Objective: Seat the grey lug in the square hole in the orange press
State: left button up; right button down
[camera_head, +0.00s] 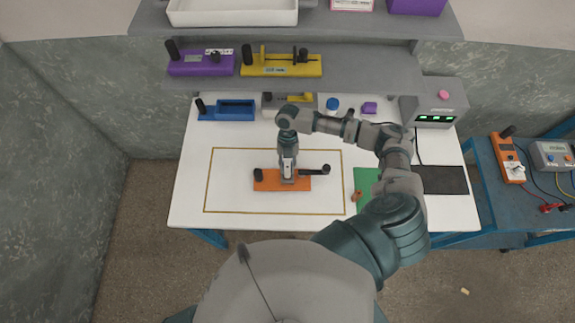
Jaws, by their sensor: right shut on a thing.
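The orange press (267,184) lies on the white table inside a yellow-brown outlined rectangle. It has a black knob at its left end and a dark lever (313,171) reaching out to the right. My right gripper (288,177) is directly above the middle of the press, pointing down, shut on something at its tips. The held thing is mostly hidden by the fingers, and I cannot make out the grey lug clearly. The square hole is hidden under the gripper. I cannot tell whether the held thing touches the press. My left gripper is not in view.
Blue (229,110) and grey-yellow fixtures stand at the table's back. Purple and yellow (280,69) fixtures sit on the shelf above. A green mat (366,184) with a small orange piece and a black mat (443,180) lie right. The outlined area's left part is clear.

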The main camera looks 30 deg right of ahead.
aim_at(287, 169)
dwell(0.4)
jog(key=shift+f+b, duration=0.95)
jog(key=shift+f, duration=0.9)
jog(key=c, duration=0.9)
grip_release()
jog(key=shift+w+r, duration=0.15)
jog(key=shift+r, duration=0.15)
jog(key=v, duration=1.1)
jog(key=shift+d+r, duration=0.15)
